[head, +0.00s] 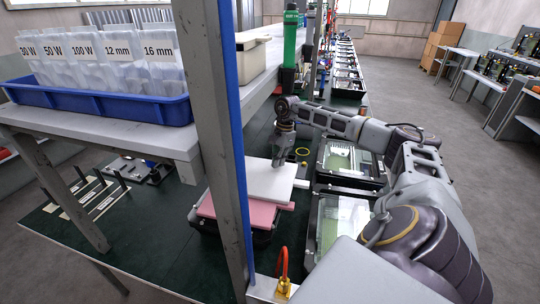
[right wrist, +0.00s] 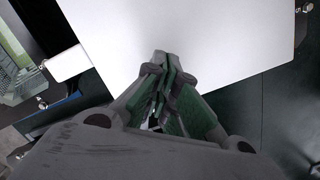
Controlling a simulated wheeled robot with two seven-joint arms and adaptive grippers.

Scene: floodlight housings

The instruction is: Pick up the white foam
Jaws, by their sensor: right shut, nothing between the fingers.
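The white foam (head: 268,181) is a flat, pale sheet. In the head view it lies on top of a pink foam sheet (head: 248,213), which rests on a dark container (head: 262,238). My right gripper (head: 279,162) points down at the far edge of the white foam. In the right wrist view my right gripper (right wrist: 166,62) has its fingers together, empty, with their tips in front of the white foam (right wrist: 215,35). I cannot tell whether the tips touch it. My left gripper is not in view.
A grey post with a blue edge (head: 232,130) stands left of the foam. A shelf holds a blue bin (head: 105,105) of labelled bags. Floodlight housings (head: 350,165) line the bench to the right. A green bottle-like object (head: 291,38) stands farther back.

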